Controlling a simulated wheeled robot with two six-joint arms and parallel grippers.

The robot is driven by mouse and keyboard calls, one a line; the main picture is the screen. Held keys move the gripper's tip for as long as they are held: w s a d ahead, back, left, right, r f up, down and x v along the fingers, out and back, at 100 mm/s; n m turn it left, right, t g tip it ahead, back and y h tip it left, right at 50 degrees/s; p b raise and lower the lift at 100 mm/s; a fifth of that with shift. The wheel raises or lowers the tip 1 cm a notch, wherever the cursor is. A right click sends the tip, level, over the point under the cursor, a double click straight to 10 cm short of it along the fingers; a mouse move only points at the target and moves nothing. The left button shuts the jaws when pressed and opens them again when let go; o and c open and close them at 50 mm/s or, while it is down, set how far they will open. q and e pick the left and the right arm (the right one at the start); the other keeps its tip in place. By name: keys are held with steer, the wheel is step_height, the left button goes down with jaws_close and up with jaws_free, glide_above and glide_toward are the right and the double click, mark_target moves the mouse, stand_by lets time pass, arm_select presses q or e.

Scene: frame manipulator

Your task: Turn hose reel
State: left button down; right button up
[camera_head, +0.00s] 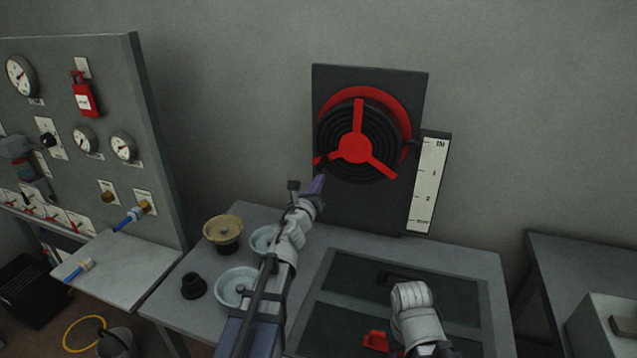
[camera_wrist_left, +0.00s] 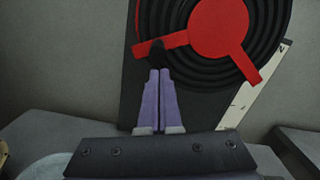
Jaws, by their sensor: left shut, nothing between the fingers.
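The hose reel is a dark coiled disc (camera_head: 385,119) with a red three-spoke hub (camera_head: 354,148) and a red rim behind it, on a dark upright panel. It also fills the top of the left wrist view (camera_wrist_left: 268,22). A small black knob (camera_wrist_left: 157,56) stands on the end of the left spoke. My left gripper (camera_head: 319,178) is shut and empty, its purple fingertips (camera_wrist_left: 159,72) just below the knob. Whether they touch it I cannot tell. My right gripper (camera_head: 403,277) is low over the table, its fingers unclear.
A white scale strip (camera_head: 428,185) stands right of the reel. Bowls (camera_head: 236,285), a brass-coloured cup (camera_head: 223,230) and a black cup (camera_head: 194,285) stand left on the table. A gauge panel (camera_head: 110,80) is at left. A red piece (camera_head: 375,341) lies near my right arm.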

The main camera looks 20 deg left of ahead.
arm_select(q)
steer(key=shift+r, duration=0.1)
arm_select(e)
steer(key=shift+r, duration=0.1)
arm_select(q)
steer(key=shift+a+r+m, duration=0.2)
steer(key=shift+a+m, duration=0.05)
steer(key=shift+m, duration=0.15)
arm_select(e)
steer(key=shift+r, duration=0.15)
arm_select(q)
steer(key=shift+a+r+p, duration=0.1)
steer(key=shift+r+p, duration=0.05)
steer(key=shift+p, duration=0.25)
arm_select(e)
steer(key=shift+r, duration=0.15)
